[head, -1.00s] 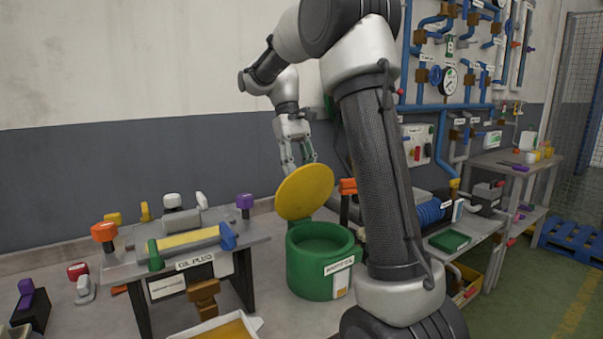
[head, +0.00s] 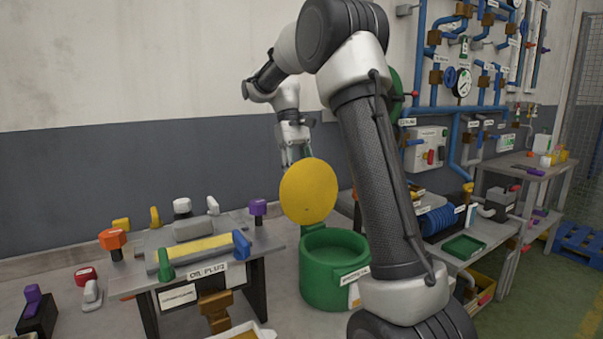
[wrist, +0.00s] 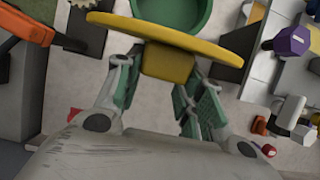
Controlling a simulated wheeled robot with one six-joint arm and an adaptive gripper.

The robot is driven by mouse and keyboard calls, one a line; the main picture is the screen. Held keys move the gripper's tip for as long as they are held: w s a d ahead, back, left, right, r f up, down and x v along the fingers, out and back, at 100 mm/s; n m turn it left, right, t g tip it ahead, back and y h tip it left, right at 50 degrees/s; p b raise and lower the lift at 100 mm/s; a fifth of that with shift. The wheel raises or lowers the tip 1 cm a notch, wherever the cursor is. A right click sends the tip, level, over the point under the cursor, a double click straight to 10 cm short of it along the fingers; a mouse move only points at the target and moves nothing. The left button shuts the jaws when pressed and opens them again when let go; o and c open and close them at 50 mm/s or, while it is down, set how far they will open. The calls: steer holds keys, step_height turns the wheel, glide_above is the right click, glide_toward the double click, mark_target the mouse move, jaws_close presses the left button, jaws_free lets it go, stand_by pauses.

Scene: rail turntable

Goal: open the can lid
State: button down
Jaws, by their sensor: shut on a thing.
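The green can (head: 334,278) stands open beside the oil plug bench, with a white label on its front. Its round yellow lid (head: 309,192) is tilted up, nearly upright, above the can's far left rim. In the wrist view the lid (wrist: 190,40) shows edge-on, with the empty-looking green inside of the can (wrist: 172,10) beyond it. My gripper (head: 290,160) is behind the lid, its fingertips partly hidden by it. In the wrist view its green-padded fingers (wrist: 158,84) are shut on the lid's yellow block-shaped handle (wrist: 167,62).
A grey bench (head: 205,248) with several coloured handles stands left of the can. A shelf with a green tray (head: 463,246) and a blue coil (head: 438,221) is at the right. Blue wall pipes (head: 455,106) run behind my arm.

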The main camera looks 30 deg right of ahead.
steer(key=shift+f, duration=0.1)
steer(key=c, duration=0.9)
jaws_free()
steer(key=v, duration=0.7)
steer(key=shift+w+r, duration=0.15)
steer(key=shift+r, duration=0.1)
